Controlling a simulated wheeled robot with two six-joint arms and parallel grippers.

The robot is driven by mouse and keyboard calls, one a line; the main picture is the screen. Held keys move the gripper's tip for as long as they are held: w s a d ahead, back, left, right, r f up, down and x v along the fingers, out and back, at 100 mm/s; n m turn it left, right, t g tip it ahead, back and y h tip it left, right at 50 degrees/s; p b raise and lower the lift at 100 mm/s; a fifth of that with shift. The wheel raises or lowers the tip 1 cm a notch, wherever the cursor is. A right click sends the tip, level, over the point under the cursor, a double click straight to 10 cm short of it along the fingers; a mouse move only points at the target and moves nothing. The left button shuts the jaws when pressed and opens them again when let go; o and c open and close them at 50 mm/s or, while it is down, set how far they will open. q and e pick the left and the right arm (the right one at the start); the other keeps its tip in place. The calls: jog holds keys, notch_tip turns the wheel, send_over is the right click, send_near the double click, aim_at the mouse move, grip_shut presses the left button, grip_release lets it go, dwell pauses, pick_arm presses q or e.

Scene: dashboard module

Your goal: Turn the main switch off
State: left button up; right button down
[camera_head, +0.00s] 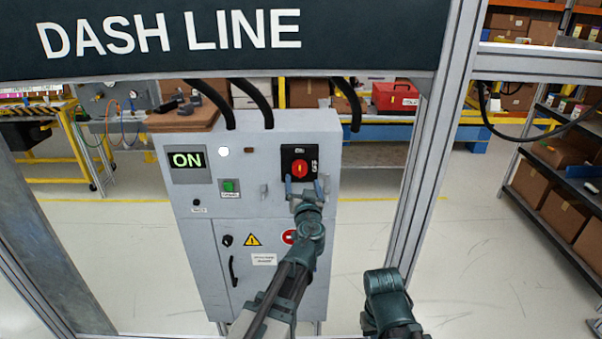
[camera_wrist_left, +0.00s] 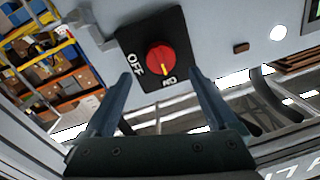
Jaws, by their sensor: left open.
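The main switch is a red round knob (camera_head: 299,168) on a black square plate (camera_head: 311,155) at the upper right of the grey cabinet's front. In the left wrist view the red knob (camera_wrist_left: 161,58) has a yellow pointer line, and the plate (camera_wrist_left: 140,40) carries the word OFF. A green lit display (camera_head: 187,161) on the cabinet reads ON. My left gripper (camera_head: 302,183) is open just below and in front of the knob. In the left wrist view its two fingers (camera_wrist_left: 160,88) stand apart, with nothing between them. My right arm shows at lower right, but its fingers are hidden.
The grey cabinet (camera_head: 250,235) also bears a green button (camera_head: 229,186), a small latch (camera_head: 264,191) and a black door handle (camera_head: 233,270). A metal frame post (camera_head: 428,150) stands at its right. Black cables (camera_head: 258,103) hang above the cabinet top.

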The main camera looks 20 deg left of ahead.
aim_at(300, 170)
pick_arm(q)
jog(key=x, duration=0.6)
jog(key=shift+w, duration=0.25)
jog(key=shift+c, duration=0.4)
jog(key=c, duration=1.3)
